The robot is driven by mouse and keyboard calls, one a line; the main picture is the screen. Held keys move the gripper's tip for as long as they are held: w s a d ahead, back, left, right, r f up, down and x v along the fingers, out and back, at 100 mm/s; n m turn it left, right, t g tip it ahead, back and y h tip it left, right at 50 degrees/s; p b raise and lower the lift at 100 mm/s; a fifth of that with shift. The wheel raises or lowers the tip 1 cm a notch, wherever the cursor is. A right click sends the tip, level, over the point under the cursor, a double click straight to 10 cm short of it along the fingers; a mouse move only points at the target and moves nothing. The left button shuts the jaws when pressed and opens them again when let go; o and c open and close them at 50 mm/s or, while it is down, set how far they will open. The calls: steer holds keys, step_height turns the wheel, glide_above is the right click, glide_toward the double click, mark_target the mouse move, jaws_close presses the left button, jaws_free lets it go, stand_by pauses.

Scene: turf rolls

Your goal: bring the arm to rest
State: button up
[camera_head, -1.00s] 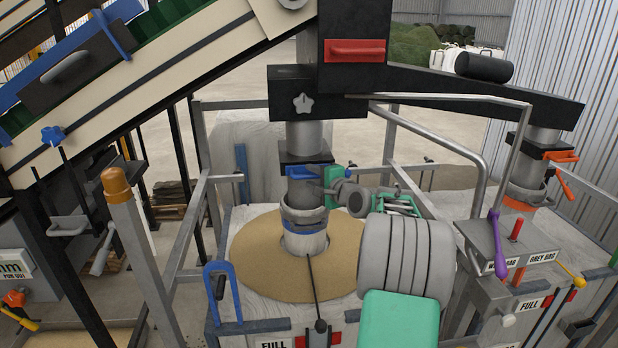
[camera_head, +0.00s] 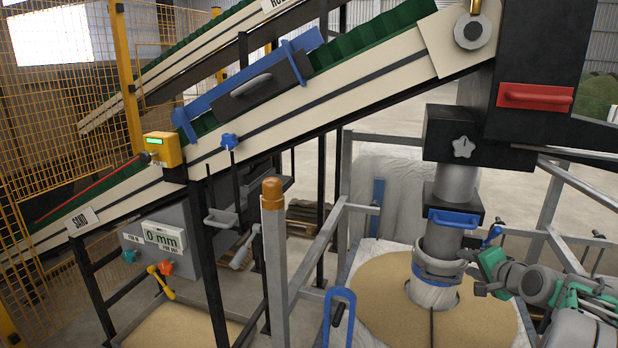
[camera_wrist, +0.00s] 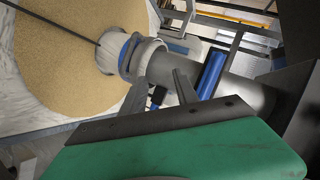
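My gripper (camera_head: 476,280) is just right of the lower end of the filling spout (camera_head: 440,245), with its green body and my arm behind it. In the wrist view my gripper (camera_wrist: 158,88) shows two dark fingers standing apart with nothing held between them. The spout with its clamp ring (camera_wrist: 140,58) lies beyond the fingertips. A blue handle (camera_head: 455,218) on the spout is above my gripper; a blue bar also shows in the wrist view (camera_wrist: 212,73). Whether the fingers touch the spout I cannot tell.
A bag full of sand (camera_head: 385,295) sits under the spout inside a grey metal frame (camera_head: 345,210). A conveyor (camera_head: 330,105) slopes up from the left. A black housing with a red handle (camera_head: 535,97) is above. A blue loop handle (camera_head: 339,318) stands at the front.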

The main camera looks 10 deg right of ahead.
steer(key=s+a+f+n+g, duration=0.1)
steer(key=s+f+n+g, duration=0.3)
steer(key=s+f, duration=0.7)
steer(key=s+a+f+n+g+y, duration=0.1)
steer(key=s+a+f+g, duration=0.55)
steer(key=s, duration=0.55)
steer(key=s+a+r+n+g, duration=0.2)
steer(key=s+a, duration=0.3)
steer(key=a, duration=0.4)
steer(key=w+a+r+n+t, duration=0.1)
steer(key=w+a+r+n, duration=0.1)
steer(key=a, duration=0.6)
steer(key=w+a+r+n+t, duration=0.2)
steer(key=a+r+n, duration=0.2)
steer(key=a, duration=0.4)
steer(key=shift+r+n+h, duration=0.3)
steer(key=shift+r, duration=0.6)
steer(key=shift+w, duration=0.1)
steer(key=shift+c, duration=0.6)
